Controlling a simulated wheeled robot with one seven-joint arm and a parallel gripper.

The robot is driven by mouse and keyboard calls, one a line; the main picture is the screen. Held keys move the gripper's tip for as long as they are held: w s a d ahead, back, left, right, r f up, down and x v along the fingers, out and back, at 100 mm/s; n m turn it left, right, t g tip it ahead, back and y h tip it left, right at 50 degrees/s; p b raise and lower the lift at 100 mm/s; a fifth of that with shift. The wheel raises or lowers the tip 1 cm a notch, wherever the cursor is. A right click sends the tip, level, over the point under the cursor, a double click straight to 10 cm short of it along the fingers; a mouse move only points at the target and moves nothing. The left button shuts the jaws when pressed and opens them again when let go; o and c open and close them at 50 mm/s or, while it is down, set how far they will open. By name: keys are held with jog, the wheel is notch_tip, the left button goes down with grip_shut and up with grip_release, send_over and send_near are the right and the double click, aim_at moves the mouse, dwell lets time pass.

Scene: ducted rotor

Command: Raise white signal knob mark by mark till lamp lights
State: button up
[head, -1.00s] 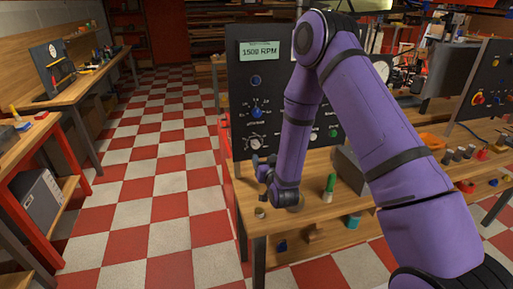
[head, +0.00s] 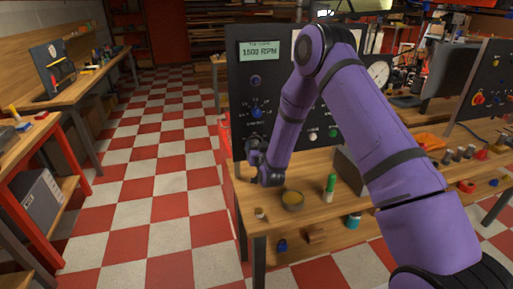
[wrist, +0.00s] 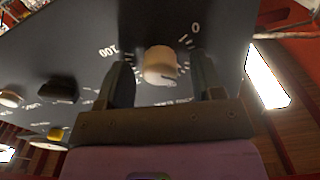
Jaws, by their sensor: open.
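The white signal knob (wrist: 160,65) shows in the wrist view, on a dark panel face with a scale marked 0 and 100. My gripper (wrist: 160,82) is open, with one finger on each side of the knob; a gap shows on both sides. In the head view my gripper (head: 254,148) is at the lower left of the dark panel (head: 284,70) and hides the knob. A small round blue fitting (head: 255,80), perhaps the lamp, looks dark. The display (head: 260,51) above it seems to read 1600 RPM.
A blue selector knob (head: 256,113) is just above my gripper. Other panel knobs (wrist: 58,91) show at left in the wrist view.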

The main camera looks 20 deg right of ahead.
jog(key=shift+w, duration=0.1)
jog(key=c, duration=0.9)
jog(key=m, duration=0.4)
jog(key=shift+m, duration=0.4)
jog(key=o, duration=0.9)
jog(key=s, duration=1.1)
